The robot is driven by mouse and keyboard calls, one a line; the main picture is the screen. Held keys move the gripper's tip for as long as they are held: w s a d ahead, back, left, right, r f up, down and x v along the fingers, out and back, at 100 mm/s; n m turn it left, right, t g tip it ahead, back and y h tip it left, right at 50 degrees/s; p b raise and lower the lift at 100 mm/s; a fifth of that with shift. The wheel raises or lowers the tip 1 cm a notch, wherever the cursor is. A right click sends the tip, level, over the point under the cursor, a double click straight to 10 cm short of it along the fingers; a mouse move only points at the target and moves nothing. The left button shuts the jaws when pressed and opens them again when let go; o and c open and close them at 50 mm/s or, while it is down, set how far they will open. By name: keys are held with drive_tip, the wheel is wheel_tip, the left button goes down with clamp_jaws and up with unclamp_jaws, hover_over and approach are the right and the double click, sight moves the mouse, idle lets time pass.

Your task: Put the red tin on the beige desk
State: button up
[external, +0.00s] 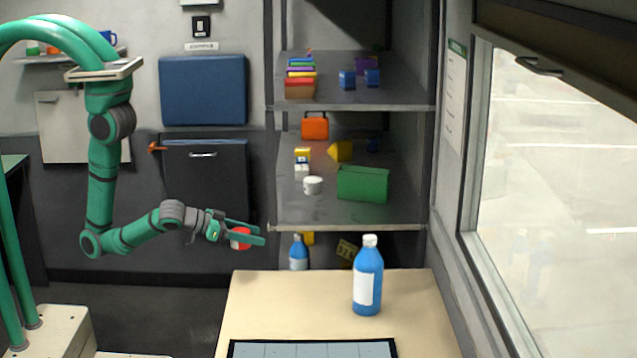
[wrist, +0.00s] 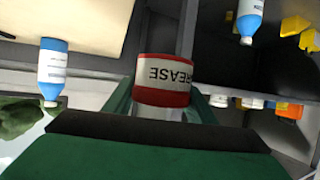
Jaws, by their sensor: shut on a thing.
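The beige desk (external: 290,305) stands in the lower middle of the external view. The beige desk also shows at the upper left of the wrist view (wrist: 85,22). The tin is apart from the desk.
A blue bottle (external: 367,278) stands upright on the desk's right part. A dark-framed panel (external: 313,349) lies at the desk's near edge. Shelves (external: 350,213) with a green box (external: 362,184) and other items stand behind. The desk's left and middle are clear.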

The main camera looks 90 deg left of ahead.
drive_tip(key=s+d+r+m+g+h, duration=0.15)
drive_tip(key=d+m+h, duration=0.25)
drive_tip(key=d, duration=0.7)
drive_tip(key=d+r+m+h, duration=0.3)
drive_tip(key=d+m+h, duration=0.15)
drive_tip(key=d, duration=0.65)
drive_tip(key=d+r+m+g+h, duration=0.1)
drive_tip(key=d+r+m+h, duration=0.3)
drive_tip(key=d, duration=0.8)
drive_tip(key=a+f+m+g+h, duration=0.2)
drive_tip(key=a+f, duration=0.2)
drive_tip(key=a, duration=0.3)
drive_tip(key=m+g+h, duration=0.2)
drive_tip(key=m+g, duration=0.1)
hover_over(274, 317)
drive_tip(key=shift+n, duration=0.25)
drive_tip(key=f, duration=0.6)
drive_tip(key=shift+s+a+f, duration=0.1)
drive_tip(key=shift+s+f, duration=0.2)
drive_tip(key=shift+f, duration=0.1)
drive_tip(key=shift+w+f, duration=0.3)
drive_tip(key=shift+f, duration=1.55)
